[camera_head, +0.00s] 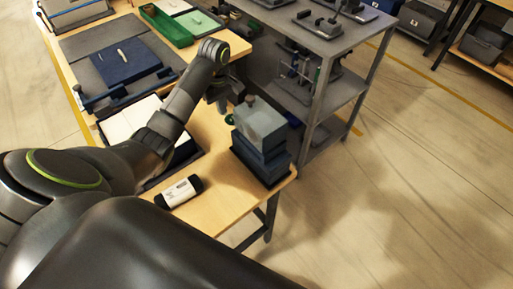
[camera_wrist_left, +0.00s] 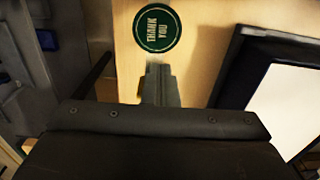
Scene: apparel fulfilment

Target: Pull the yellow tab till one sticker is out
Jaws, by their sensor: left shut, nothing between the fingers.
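A round dark green sticker reading "THANK YOU" (camera_wrist_left: 157,27) shows just beyond my left fingertips in the left wrist view, against the wooden tabletop. I cannot tell whether the fingers touch it. A bit of its green also shows in the head view (camera_head: 230,119). My left gripper (camera_wrist_left: 160,72) is shut with nothing visibly held. In the head view my left gripper (camera_head: 221,101) is low over the table, left of a grey-blue stacked block (camera_head: 261,124), which may be the sticker dispenser. I cannot make out a yellow tab in either view. My right gripper is not in view.
A black-and-white roll-shaped item (camera_head: 179,191) lies near the table's front edge. A dark tray with white sheets (camera_head: 183,153) is partly under my left arm. A green tray (camera_head: 165,27) is at the back. A grey shelf unit (camera_head: 318,95) stands close on the right.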

